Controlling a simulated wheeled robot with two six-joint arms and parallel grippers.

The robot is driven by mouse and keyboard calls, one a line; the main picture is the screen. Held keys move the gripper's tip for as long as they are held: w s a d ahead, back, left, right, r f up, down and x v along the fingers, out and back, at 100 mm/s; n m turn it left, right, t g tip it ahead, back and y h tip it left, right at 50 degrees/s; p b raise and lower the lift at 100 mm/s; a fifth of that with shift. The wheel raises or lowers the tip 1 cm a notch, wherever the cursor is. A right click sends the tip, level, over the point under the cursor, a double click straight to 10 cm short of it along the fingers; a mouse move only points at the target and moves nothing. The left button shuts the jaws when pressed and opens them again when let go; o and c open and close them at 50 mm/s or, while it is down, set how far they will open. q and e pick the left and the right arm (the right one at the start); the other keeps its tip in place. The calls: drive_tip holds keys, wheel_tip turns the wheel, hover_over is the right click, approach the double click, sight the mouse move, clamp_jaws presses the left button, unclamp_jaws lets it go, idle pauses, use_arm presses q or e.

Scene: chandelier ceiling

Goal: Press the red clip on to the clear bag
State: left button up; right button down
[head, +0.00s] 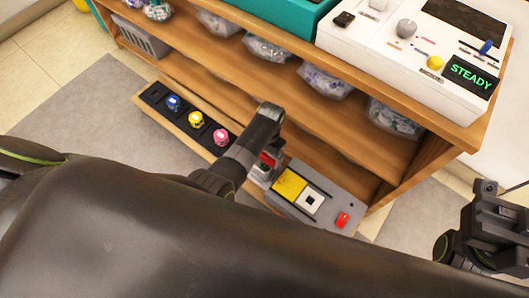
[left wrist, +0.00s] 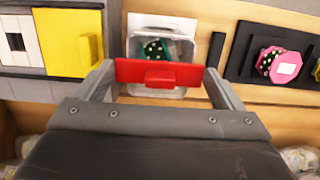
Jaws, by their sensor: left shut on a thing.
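The red clip (left wrist: 160,76) spans the two fingers of my left gripper (left wrist: 160,84) in the left wrist view. The gripper is shut on it. In the head view this gripper (head: 267,162) reaches down at the shelf front, and a bit of the red clip shows there. The clear bag (left wrist: 184,48) stands just beyond the clip, with a dark green, white-dotted thing inside. The clip overlaps the bag's lower part in the picture; I cannot tell whether they touch. My right gripper (head: 496,235) is at the right edge of the head view, away from the bag; its jaws are unclear.
A grey panel (head: 312,205) with a yellow block (head: 289,184) and a red piece (head: 342,219) lies right of the bag. A dark tray (head: 153,94) with blue, yellow and pink pieces lies left. Shelves hold several bags; a white console (head: 450,100) reads STEADY.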

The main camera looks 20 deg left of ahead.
use_arm(q)
drive_tip(key=shift+f, duration=0.35)
idle(0.4)
drive_tip(key=o, duration=0.7)
